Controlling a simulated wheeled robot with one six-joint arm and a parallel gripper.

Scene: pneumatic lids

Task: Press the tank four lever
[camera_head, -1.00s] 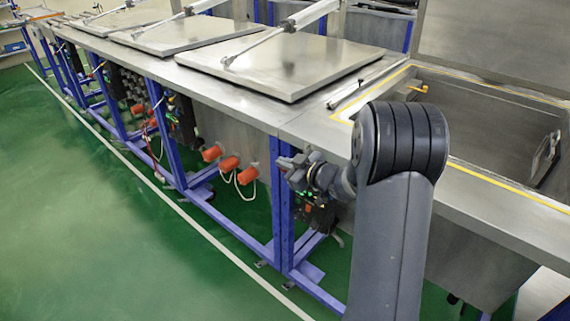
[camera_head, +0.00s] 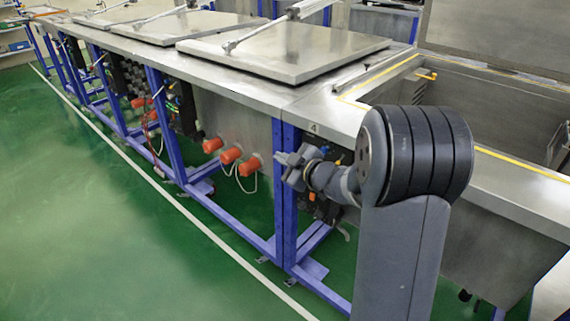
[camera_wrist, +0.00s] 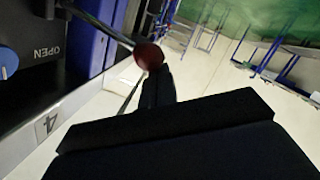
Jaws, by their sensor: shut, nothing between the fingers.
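The tank four lever shows in the wrist view as a metal rod with a dark red ball knob (camera_wrist: 148,56). It sticks out from a black panel that carries the word OPEN. A label with the number 4 (camera_wrist: 46,125) is on the pale edge beside it, and the same label is on the bench edge in the head view (camera_head: 314,128). My gripper (camera_wrist: 157,78) is shut and empty, its tips right at the knob. I cannot tell if they touch it. In the head view my gripper (camera_head: 284,166) is in front of the blue frame below that label, and the lever is hidden.
A blue knob (camera_wrist: 6,62) is on the panel. An open steel tank (camera_head: 488,105) with a yellow-edged rim is at the right. Closed steel lids (camera_head: 285,52) lie to the left. Orange fittings (camera_head: 230,155) stick out below the bench. The green floor (camera_head: 120,240) is clear.

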